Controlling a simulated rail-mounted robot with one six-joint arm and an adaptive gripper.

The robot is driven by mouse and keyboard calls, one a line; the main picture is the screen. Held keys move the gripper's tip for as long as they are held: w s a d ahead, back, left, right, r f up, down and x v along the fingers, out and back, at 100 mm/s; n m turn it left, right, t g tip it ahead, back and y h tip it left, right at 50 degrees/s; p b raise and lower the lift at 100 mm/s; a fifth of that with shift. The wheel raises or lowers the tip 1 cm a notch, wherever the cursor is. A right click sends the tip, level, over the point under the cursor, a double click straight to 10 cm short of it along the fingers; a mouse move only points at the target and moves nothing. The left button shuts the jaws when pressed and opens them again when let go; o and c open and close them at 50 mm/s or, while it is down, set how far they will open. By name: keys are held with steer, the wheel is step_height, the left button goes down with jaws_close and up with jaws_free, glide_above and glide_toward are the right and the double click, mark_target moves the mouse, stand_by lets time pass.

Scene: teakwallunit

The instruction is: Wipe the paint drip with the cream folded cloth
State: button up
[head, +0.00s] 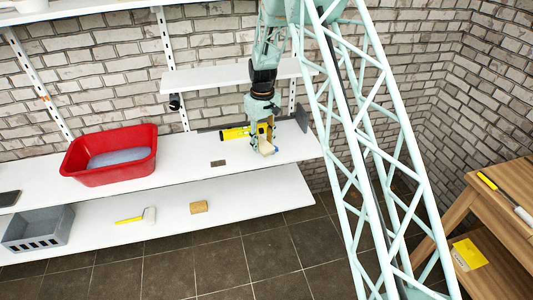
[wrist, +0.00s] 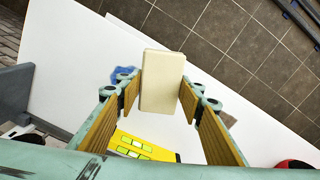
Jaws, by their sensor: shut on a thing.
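My gripper (head: 264,146) is above the white upper shelf, close to its right end. It is shut on the cream folded cloth (head: 267,149). In the wrist view the cloth (wrist: 162,80) stands out between the two wood-faced fingers of my gripper (wrist: 160,95). A blue patch, apparently the paint drip (wrist: 121,75), lies on the white shelf just left of the cloth there. Part of the patch is hidden behind the finger and cloth. I cannot tell whether the cloth touches the shelf. I cannot make out the drip in the head view.
A yellow tool (head: 235,132) lies just left of my gripper. A red tub (head: 110,178) and small dark block (head: 218,163) are further left on the shelf (head: 190,172). Below are a sponge (head: 199,207), roller (head: 137,217) and grey crate (head: 40,232). A wooden table (head: 505,215) stands right.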

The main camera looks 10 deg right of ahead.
steer(key=shift+n, duration=0.8)
steer(key=shift+w+r+p, duration=0.15)
steer(key=shift+w+r, duration=0.15)
steer(key=shift+w, duration=0.55)
steer(key=shift+w+r+p, duration=0.15)
steer(key=shift+w+r, duration=0.1)
steer(key=shift+w, duration=0.65)
steer(key=shift+w+r+p, duration=0.15)
steer(key=shift+w+r, duration=0.15)
steer(key=shift+w, duration=0.55)
steer(key=shift+f, duration=0.1)
